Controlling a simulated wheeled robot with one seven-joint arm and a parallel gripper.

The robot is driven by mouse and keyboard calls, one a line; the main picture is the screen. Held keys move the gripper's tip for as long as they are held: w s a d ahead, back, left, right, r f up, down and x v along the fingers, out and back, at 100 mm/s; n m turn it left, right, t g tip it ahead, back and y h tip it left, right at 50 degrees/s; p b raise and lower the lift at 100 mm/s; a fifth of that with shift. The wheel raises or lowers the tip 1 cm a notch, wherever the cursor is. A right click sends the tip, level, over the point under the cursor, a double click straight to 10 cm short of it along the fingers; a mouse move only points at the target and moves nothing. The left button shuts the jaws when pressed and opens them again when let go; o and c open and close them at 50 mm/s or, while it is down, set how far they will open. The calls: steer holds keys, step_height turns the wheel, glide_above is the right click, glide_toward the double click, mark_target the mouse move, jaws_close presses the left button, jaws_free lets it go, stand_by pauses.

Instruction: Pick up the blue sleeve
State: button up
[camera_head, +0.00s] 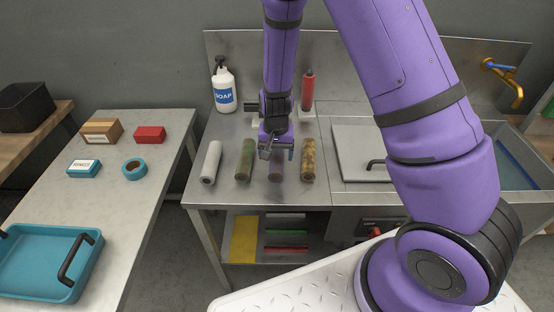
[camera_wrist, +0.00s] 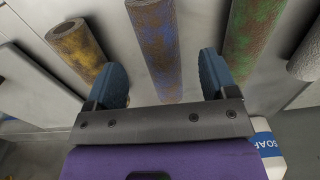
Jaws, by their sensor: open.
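The blue sleeve, a tube mottled blue and brown, lies on the metal counter (camera_head: 230,185). In the head view its near part (camera_head: 276,173) shows below my gripper (camera_head: 277,154), which hides the rest. In the wrist view the blue sleeve (camera_wrist: 159,40) runs between the two fingers of my gripper (camera_wrist: 162,70), with a gap on each side. My gripper is open and empty, above the sleeve. How high it is above the sleeve I cannot tell.
A green-brown sleeve (camera_head: 244,160) and a white one (camera_head: 211,162) lie to the left, a yellow-brown one (camera_head: 308,160) to the right. Behind stand a soap bottle (camera_head: 224,88) and a red bottle (camera_head: 308,90). A sink (camera_head: 515,165) is at the right.

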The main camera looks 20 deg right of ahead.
mark_target(276, 161)
steer(key=shift+s+f, duration=0.1)
steer(key=shift+f, duration=2.55)
steer(key=c, duration=1)
steer(key=shift+r, duration=0.1)
